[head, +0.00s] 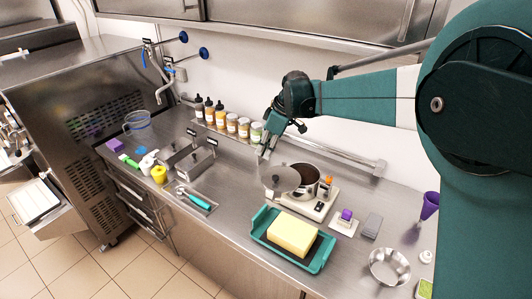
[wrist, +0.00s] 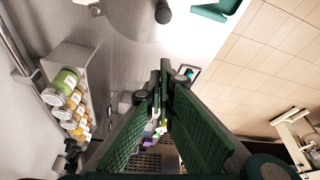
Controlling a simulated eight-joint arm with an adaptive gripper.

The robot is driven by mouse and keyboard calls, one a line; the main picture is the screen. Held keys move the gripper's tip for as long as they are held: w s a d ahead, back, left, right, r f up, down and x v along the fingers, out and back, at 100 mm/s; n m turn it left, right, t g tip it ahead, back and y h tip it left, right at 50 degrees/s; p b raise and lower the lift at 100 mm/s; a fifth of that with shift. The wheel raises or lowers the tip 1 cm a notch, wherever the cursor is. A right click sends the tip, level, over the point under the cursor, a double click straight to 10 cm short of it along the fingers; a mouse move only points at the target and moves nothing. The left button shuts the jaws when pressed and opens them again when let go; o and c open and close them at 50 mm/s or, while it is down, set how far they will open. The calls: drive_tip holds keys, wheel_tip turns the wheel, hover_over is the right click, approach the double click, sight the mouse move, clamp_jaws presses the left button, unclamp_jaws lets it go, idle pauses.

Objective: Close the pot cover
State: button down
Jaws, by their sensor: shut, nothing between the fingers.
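A dark-filled metal pot (head: 305,180) stands on a white burner unit (head: 315,208) in the head view. Its round grey cover (head: 280,179) is open and tilted at the pot's left side, so the pot's mouth is partly exposed. In the wrist view a dark knob (wrist: 163,13), probably the cover's, shows at the top edge, beyond the fingertips. My gripper (head: 264,148) is just above and left of the cover in the head view. In the wrist view my gripper (wrist: 166,72) has its fingers together and holds nothing. Whether it touches the cover is unclear.
A teal tray (head: 261,220) with a yellow block (head: 293,234) stands in front of the pot. Several bottles and jars (head: 231,123) line the wall at the left. A metal bowl (head: 389,268) and purple items are at the right. Bare counter lies left of the cover.

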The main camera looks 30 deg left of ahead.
hover_over(268, 180)
drive_tip(key=s+a, duration=0.1)
drive_tip(key=a, duration=0.3)
wheel_tip(268, 180, down, 8)
drive_tip(key=shift+w+d+f+p, duration=0.1)
drive_tip(key=shift+w+d+p, duration=0.1)
drive_tip(key=shift+d, duration=0.3)
drive_tip(key=shift+w+d+f+p, duration=0.1)
drive_tip(key=shift+d+p, duration=0.05)
drive_tip(key=shift+d, duration=0.35)
drive_tip(key=shift+w+d+f, duration=0.15)
drive_tip(key=shift+w+d, duration=0.05)
drive_tip(key=shift+d, duration=0.6)
drive_tip(key=shift+d, duration=0.2)
